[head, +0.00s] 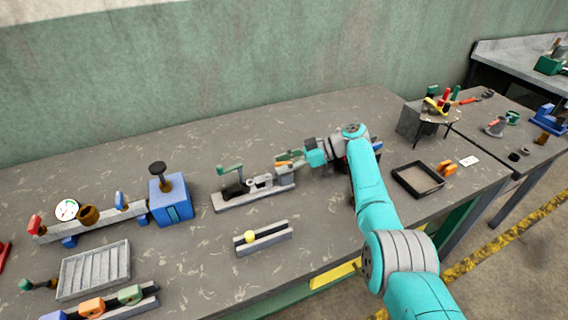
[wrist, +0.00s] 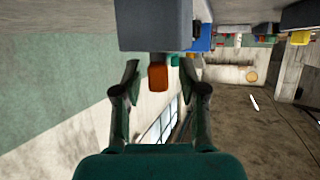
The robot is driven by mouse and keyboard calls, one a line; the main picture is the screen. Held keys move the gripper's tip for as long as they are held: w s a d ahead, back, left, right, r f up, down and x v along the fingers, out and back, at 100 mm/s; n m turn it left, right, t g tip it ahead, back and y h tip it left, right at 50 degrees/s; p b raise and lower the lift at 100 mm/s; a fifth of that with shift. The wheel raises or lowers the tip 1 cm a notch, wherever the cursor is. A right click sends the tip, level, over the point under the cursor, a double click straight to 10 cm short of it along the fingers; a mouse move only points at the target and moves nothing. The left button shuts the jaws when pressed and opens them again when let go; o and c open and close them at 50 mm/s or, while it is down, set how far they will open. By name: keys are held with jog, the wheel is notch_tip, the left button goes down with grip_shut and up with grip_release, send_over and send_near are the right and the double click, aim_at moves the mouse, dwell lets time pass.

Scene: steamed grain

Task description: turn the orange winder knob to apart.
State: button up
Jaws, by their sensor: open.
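An orange knob (wrist: 158,76) shows in the wrist view below a grey block (wrist: 155,25). My gripper (wrist: 160,70) is open, with one finger on each side of the knob. A gap shows between the knob and each finger, and I cannot tell how far the knob reaches in depth between the fingertips. In the head view my gripper (head: 288,159) is at the right end of a grey bench fixture (head: 245,198) with a green crank. The knob is mostly hidden there by the gripper. Markings for the knob's positions are not legible.
A blue block (head: 171,203) with a black plunger and a gauge stand left of the fixture. A rail with a yellow ball (head: 270,241) lies in front. A black tray (head: 418,180) and an orange part (head: 445,167) are to the right. Bare tabletop lies behind.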

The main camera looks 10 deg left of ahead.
jog(key=v, duration=1.2)
